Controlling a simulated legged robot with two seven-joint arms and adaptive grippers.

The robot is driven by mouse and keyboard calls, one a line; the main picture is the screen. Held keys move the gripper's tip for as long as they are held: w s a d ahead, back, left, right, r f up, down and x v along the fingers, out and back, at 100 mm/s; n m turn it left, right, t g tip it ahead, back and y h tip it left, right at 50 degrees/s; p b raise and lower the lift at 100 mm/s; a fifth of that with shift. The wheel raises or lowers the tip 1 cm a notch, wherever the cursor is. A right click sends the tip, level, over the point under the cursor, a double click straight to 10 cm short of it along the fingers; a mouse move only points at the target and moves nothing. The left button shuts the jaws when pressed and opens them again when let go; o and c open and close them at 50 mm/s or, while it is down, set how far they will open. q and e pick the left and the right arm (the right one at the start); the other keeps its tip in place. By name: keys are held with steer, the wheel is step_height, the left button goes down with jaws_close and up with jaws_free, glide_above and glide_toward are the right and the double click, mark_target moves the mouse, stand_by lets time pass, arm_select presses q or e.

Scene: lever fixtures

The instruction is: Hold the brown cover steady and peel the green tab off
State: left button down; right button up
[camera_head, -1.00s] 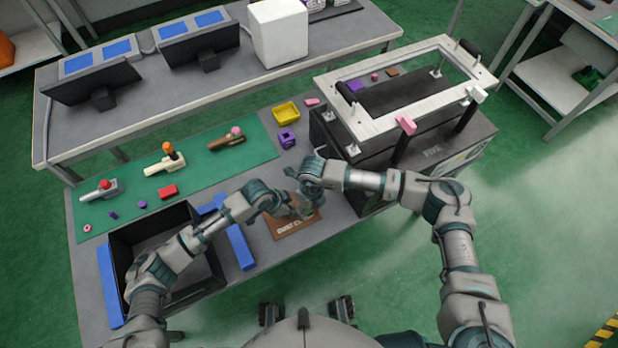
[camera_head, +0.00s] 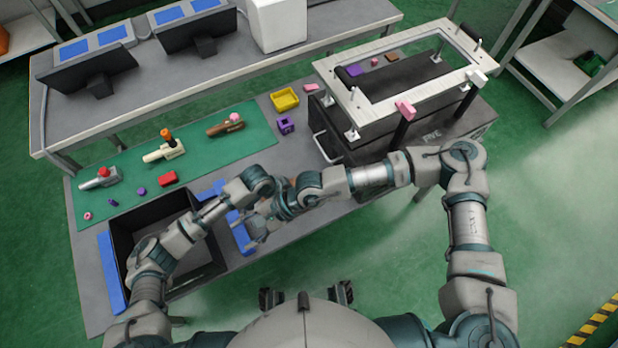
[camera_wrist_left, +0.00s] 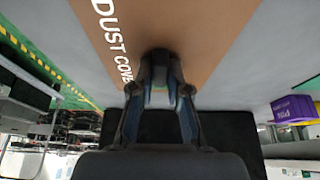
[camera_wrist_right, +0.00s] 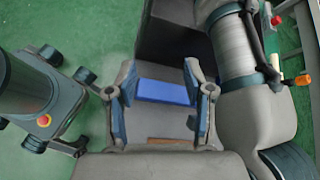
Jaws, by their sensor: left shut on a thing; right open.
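The brown cover, lettered DUST COVER, shows in the left wrist view (camera_wrist_left: 190,30) as a flat panel running up and out of frame. My left gripper (camera_wrist_left: 160,82) is shut at the cover's near edge and appears to hold it. In the head view my arms hide the cover. My right gripper (camera_head: 252,234) is open beside the black bin; in the right wrist view (camera_wrist_right: 163,76) its fingers are apart with nothing between them. A thin brown strip (camera_wrist_right: 172,140), probably the cover, shows low between its fingers. I cannot make out the green tab.
A black bin (camera_head: 190,285) with blue bars along its sides stands at the left; one blue bar (camera_wrist_right: 165,92) lies beyond the right fingers. Lever fixtures stand on a green mat (camera_head: 200,150). A black case with a white frame (camera_head: 345,92) stands at the right.

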steer(key=w+a+r+m+t+y, duration=0.2)
steer(key=w+a+r+y, duration=0.1)
steer(key=r, duration=0.3)
steer(key=w+a+r+m+t+y, duration=0.1)
steer(key=w+a+r+m+y, duration=0.15)
steer(key=a+r, duration=0.2)
steer(key=w+d+r+m+t, duration=0.2)
steer(key=w+r+m+t, duration=0.3)
steer(key=w, duration=0.4)
steer(key=w+d+f+m+t+h, duration=0.3)
steer(key=w+d+m+t, duration=0.1)
steer(key=w+m, duration=0.15)
steer(key=w+d+f+m+t+h, duration=0.3)
steer(key=w+m+h, duration=0.1)
steer(key=w, duration=0.2)
steer(key=w+d+f+m+g+h, duration=0.1)
steer(key=d+f+m+g+h, duration=0.15)
steer(key=d+f+h, duration=0.3)
steer(key=s+d+f+g+h, duration=0.4)
steer(key=s+d+f+g, duration=0.55)
steer(key=s, duration=0.25)
steer(key=f, duration=1.1)
steer(key=shift+w+d+f, duration=0.2)
steer(key=shift+f, duration=0.2)
